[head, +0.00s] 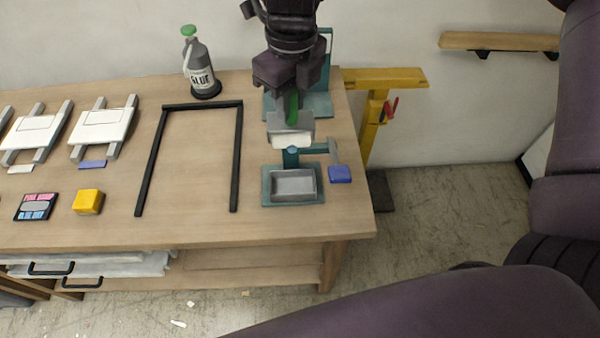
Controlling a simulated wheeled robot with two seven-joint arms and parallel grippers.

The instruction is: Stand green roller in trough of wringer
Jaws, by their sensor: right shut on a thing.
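My right gripper (291,104) comes down from the top of the head view and is shut on the green roller. The roller's green handle (291,108) shows between the fingers, and its pale roller part (292,140) shows below, partly hidden by the gripper. The wringer (268,190) has a teal base, a grey trough (293,185), a teal post and a side lever with a blue end (340,174). The trough looks empty. The roller is behind the trough in the picture, near the post top; whether they touch cannot be told. My left gripper is not in view.
A teal stand (325,106) is behind the gripper. A yellow trestle (385,80) stands beyond the right edge.

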